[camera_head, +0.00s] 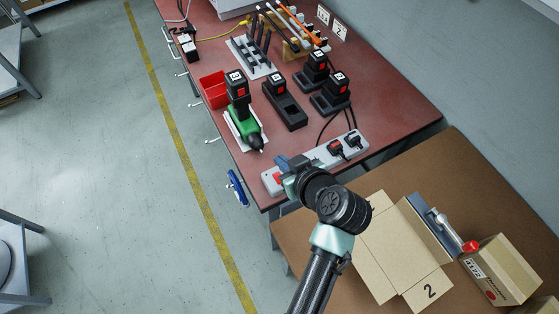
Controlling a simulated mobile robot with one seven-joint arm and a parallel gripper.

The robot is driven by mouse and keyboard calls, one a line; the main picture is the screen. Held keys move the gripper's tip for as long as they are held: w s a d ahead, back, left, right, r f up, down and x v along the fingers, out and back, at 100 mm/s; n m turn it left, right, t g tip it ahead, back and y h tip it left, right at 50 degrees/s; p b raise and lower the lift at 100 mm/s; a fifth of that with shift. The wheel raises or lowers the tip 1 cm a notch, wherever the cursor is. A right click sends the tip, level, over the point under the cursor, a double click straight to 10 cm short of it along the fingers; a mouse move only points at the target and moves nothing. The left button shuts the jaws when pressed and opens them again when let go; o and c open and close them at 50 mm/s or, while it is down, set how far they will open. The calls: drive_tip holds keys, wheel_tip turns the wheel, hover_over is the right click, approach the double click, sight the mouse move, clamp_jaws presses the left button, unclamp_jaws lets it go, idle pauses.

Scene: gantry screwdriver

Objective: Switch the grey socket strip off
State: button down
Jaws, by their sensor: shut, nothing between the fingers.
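The grey socket strip (322,156) lies along the near right end of the red-topped workbench. Two black plugs (343,146) with cables sit in its right half. A red switch (275,180) shows at its left end. My gripper (281,163) is over the left part of the strip, just right of the red switch, and hides some of the strip there. The fingers look small and closed with nothing in them. I cannot tell from this view whether they touch the strip, nor which way the switch is tipped.
A green screwdriver (246,125) with a battery lies left of the strip. Chargers with batteries (331,95) and a black holder (285,104) stand behind. A red bin (214,90) is at the left edge. An open cardboard box (395,245) lies right of my arm.

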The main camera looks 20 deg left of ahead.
drive_tip(key=v, duration=0.5)
drive_tip(key=shift+w+a+r, duration=0.25)
drive_tip(key=shift+a+r, duration=0.05)
drive_tip(key=shift+r, duration=0.1)
drive_tip(key=w+d+r+m+t+h+p, duration=0.1)
drive_tip(key=w+d+r+m+t, duration=0.2)
drive_tip(key=r, duration=0.8)
drive_tip(key=w+d+r+t+h+p, duration=0.1)
drive_tip(key=w+r+t, duration=0.3)
drive_tip(key=r, duration=0.7)
drive_tip(key=w+d+r+m+t+h+p, duration=0.1)
drive_tip(key=w+d+r+m+t+h, duration=0.2)
drive_tip(key=r, duration=0.8)
drive_tip(key=s+d+r+m+t+h, duration=0.1)
drive_tip(key=s+r+t, duration=0.2)
drive_tip(key=r, duration=0.6)
drive_tip(key=s+d+r+m+t+h, duration=0.1)
drive_tip(key=s+r+t, duration=0.3)
drive_tip(key=r, duration=0.5)
drive_tip(key=s+d+r+m+t+h+p, duration=0.1)
drive_tip(key=s+r+t, duration=0.3)
drive_tip(key=r, duration=0.5)
drive_tip(key=shift+s+d+m, duration=0.25)
drive_tip(key=shift+s+m, duration=0.45)
drive_tip(key=shift+s, duration=0.45)
